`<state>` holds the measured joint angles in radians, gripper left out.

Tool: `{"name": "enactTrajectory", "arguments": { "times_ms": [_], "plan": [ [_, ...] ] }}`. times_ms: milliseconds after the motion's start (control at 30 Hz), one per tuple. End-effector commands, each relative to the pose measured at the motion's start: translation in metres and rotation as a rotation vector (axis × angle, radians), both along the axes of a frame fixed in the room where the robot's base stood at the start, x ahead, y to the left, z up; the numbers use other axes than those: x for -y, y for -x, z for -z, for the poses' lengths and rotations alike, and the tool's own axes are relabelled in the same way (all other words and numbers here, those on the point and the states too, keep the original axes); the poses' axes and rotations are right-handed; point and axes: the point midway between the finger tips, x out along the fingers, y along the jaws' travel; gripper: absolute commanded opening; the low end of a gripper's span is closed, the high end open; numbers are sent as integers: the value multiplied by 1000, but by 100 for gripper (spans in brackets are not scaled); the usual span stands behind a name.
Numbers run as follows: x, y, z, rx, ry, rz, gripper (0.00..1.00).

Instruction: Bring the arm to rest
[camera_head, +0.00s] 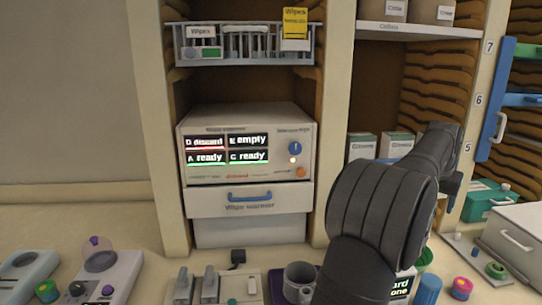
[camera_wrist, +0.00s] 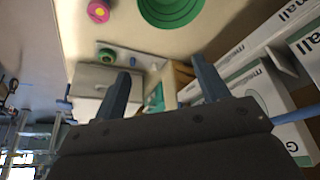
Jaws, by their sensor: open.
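My arm rises from the bottom of the head view, and its dark end hides part of the right-hand shelf bay. My gripper (camera_wrist: 160,72) shows in the wrist view as two blue-grey fingers standing wide apart. Nothing is held between them; a pale case and a green item show beyond. In the head view the gripper (camera_head: 455,172) is mostly hidden behind my wrist, in front of the shelving at the right.
A wipes warmer (camera_head: 245,150) with a blue-handled drawer stands at centre. Small boxes (camera_head: 362,147) sit on a shelf behind my arm. A grey case (camera_head: 515,240) is at lower right. Devices and a dark mug (camera_head: 299,280) stand along the front counter.

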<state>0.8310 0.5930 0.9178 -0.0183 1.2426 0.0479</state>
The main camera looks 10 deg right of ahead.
Motion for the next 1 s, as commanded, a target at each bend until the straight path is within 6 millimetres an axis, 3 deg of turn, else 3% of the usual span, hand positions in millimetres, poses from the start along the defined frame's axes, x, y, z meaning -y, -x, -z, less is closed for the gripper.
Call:
{"name": "enactTrajectory", "arguments": {
  "times_ms": [400,1000],
  "plan": [
    [-56,-43,-49,2,3,34,68],
    [-147,-79,-118,2,5,96,68]
  ]
}}
